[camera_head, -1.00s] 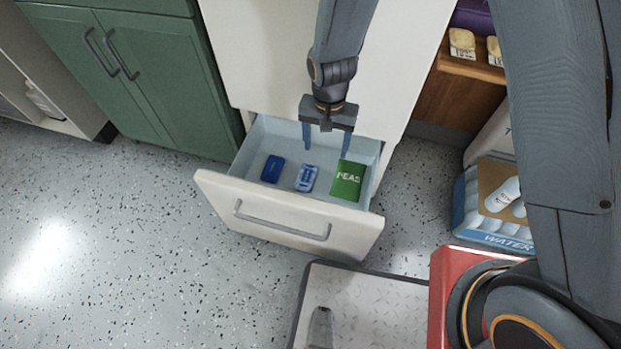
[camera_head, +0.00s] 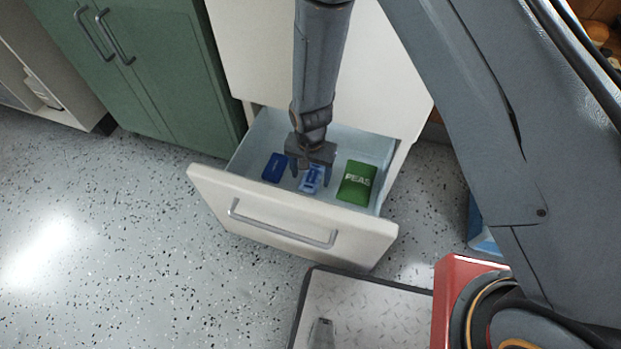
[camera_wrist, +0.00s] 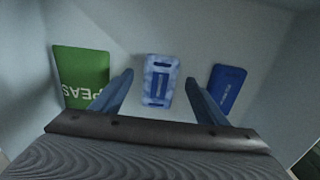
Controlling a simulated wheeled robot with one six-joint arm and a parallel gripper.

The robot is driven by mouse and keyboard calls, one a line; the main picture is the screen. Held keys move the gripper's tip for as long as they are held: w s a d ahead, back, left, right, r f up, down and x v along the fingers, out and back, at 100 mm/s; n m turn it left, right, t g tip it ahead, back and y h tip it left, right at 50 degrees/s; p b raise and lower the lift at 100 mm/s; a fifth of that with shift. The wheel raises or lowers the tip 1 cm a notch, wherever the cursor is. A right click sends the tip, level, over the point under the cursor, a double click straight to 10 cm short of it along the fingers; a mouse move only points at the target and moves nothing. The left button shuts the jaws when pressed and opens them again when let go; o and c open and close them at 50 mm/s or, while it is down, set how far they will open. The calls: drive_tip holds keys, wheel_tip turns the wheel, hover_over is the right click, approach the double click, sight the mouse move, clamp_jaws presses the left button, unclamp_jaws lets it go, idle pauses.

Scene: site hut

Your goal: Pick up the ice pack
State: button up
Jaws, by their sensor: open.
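A pale blue, mottled pack, which looks like the ice pack (camera_head: 311,182), lies flat in the open white drawer (camera_head: 290,218), between two other packets. In the wrist view the ice pack (camera_wrist: 160,84) shows whole, with a label strip down its middle. My gripper (camera_head: 311,174) is open and empty, pointing down into the drawer over the ice pack. In the wrist view its two blue fingers stand on either side of the ice pack, with a gap to each. I cannot tell how high the fingertips are above it.
A green peas packet (camera_head: 357,183) and a dark blue packet (camera_head: 275,167) lie in the drawer on either side. The drawer walls are close around. A green cabinet (camera_head: 150,75) stands at left. The speckled floor (camera_head: 110,230) is clear.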

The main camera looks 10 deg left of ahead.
drive_tip(key=shift+f, duration=0.85)
drive_tip(key=shift+r, duration=0.1)
drive_tip(key=c, duration=1.2)
